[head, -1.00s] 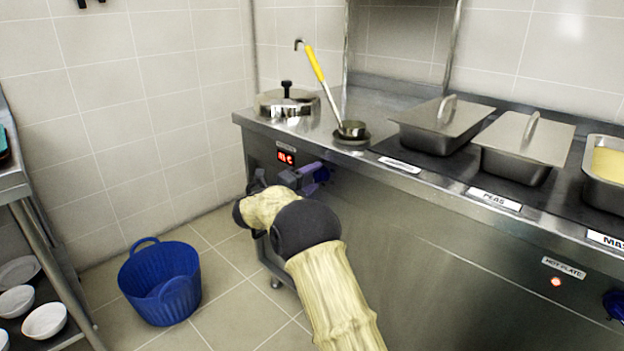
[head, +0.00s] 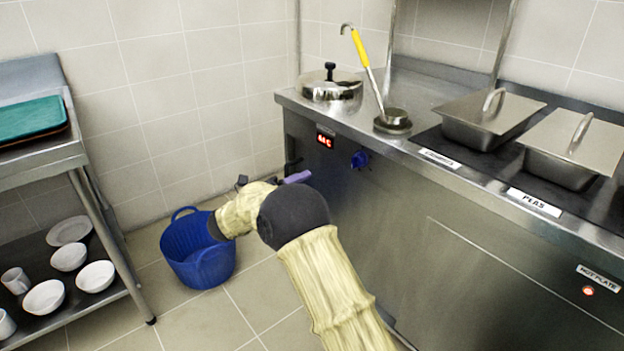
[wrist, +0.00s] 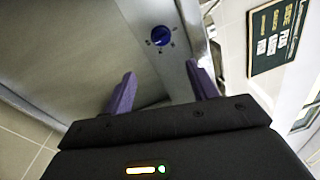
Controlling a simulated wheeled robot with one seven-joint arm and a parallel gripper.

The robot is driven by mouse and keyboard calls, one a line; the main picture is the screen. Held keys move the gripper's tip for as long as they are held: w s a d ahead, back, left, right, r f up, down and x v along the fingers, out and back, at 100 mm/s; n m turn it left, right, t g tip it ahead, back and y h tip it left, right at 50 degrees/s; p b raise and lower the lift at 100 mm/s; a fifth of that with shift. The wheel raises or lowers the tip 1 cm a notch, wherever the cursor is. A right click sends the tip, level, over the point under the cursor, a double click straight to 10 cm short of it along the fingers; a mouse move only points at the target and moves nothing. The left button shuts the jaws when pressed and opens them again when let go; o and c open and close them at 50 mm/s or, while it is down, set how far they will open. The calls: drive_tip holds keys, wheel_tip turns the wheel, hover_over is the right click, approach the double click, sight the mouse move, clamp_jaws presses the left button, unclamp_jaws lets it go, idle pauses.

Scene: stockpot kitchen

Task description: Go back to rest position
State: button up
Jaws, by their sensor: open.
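My gripper (wrist: 163,95) is open and empty in the wrist view, its two purple fingers apart. A blue knob (wrist: 161,36) on the steel counter front shows beyond the fingers, apart from them. In the head view my arm reaches toward the counter's left end. One purple finger shows there, left of and below the blue knob (head: 359,159); the rest of the gripper is mostly hidden behind my arm. A red lit display (head: 325,140) is left of the knob.
A ladle with a yellow handle (head: 360,48) stands on the counter beside a lidded steel pot (head: 331,85). Lidded pans (head: 487,120) sit to the right. A blue tub (head: 198,262) is on the floor. A shelf with bowls (head: 96,276) and a green tray (head: 30,117) stands left.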

idle(0.3)
drive_tip(key=w+d+r+n+t+y, duration=0.3)
drive_tip(key=w+r+n+t+y, duration=0.15)
drive_tip(key=n+y, duration=0.7)
drive_tip(key=s+d+f+n+g+y+p, duration=0.1)
drive_tip(key=s+d+f+n+g, duration=0.3)
drive_tip(key=s+n, duration=0.55)
drive_tip(key=s+d+f+n+g+y+p, duration=0.1)
drive_tip(key=s+d+f+n+g+y, duration=0.2)
drive_tip(key=s, duration=1.1)
drive_tip(key=s+d+f+n+g+p, duration=0.1)
drive_tip(key=s+d+f+n+g, duration=0.4)
drive_tip(key=s+n, duration=0.5)
wheel_tip(320, 180, up, 39)
drive_tip(key=s+m+p, duration=0.2)
drive_tip(key=p, duration=3.5)
drive_tip(key=shift+s, duration=0.15)
drive_tip(key=shift+g, duration=0.25)
